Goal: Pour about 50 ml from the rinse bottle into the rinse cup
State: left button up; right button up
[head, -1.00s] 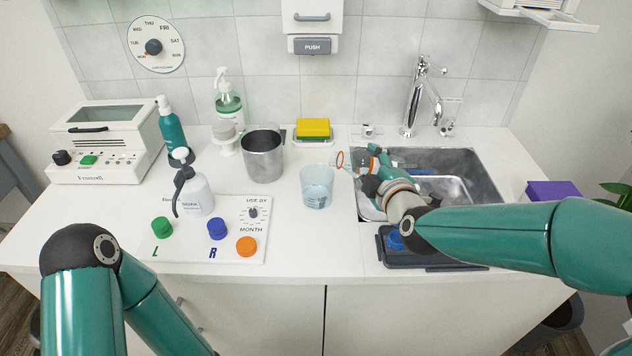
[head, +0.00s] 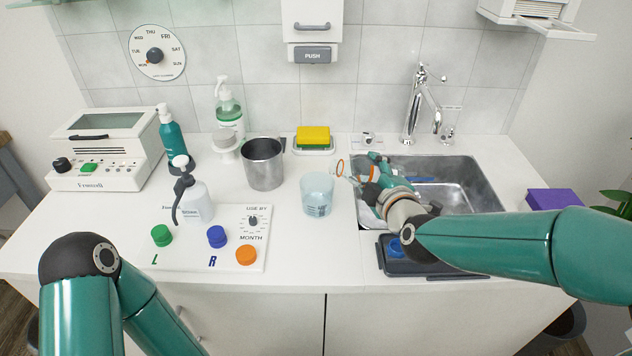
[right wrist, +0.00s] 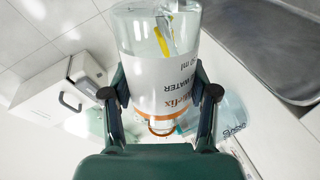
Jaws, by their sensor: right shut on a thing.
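The rinse bottle is clear with a white label and an orange neck ring. In the head view the bottle (head: 347,169) shows small beside the right gripper (head: 370,172), its ringed end toward the left, above and right of the cup. In the right wrist view my right gripper (right wrist: 162,95) is shut around the labelled bottle (right wrist: 160,75). The rinse cup (head: 317,196) is clear, bluish and upright on the counter, with marks on its side. Its level is not readable, and no stream shows clearly. My left gripper is out of view.
The sink (head: 470,190) lies right of the cup, under my right arm. A metal beaker (head: 263,165) stands left behind the cup, and a spray bottle (head: 195,198) farther left. A dial board (head: 190,250) lies in front.

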aim_at(370, 161)
dwell(0.9)
jog(key=shift+a+f+b, duration=0.1)
jog(key=shift+b, duration=0.5)
jog(key=m+b, duration=0.2)
jog(key=b, duration=0.1)
jog(key=a+m+y+b, duration=0.1)
jog(key=b, duration=0.2)
jog(key=shift+a+m+b, duration=0.1)
jog(key=shift+m+b, duration=0.2)
jog(key=shift+m, duration=0.1)
jog(key=shift+a+r+m+t+y+b, duration=0.15)
jog(key=shift+r+m+y+b, duration=0.15)
jog(key=shift+r+b, duration=0.25)
jog(key=shift+a+r+m+t+y+b, duration=0.1)
jog(key=shift+r+m+t+y+b, duration=0.1)
jog(key=shift+r+m+b, duration=0.3)
jog(key=r+m+b, duration=0.1)
jog(key=b, duration=0.3)
jog(key=r+m+y+b, duration=0.1)
jog(key=m+b, duration=0.1)
jog(key=b, duration=0.3)
jog(key=d+r+m+t+b, duration=0.1)
jog(key=m+b, duration=0.1)
jog(key=b, duration=0.2)
jog(key=shift+d+r, duration=0.1)
jog(key=shift+r, duration=0.05)
jog(key=shift+m+b, duration=0.5)
jog(key=shift+b, duration=0.35)
jog(key=shift+r+m+y+b, duration=0.15)
jog(key=shift+m+y+b, duration=0.15)
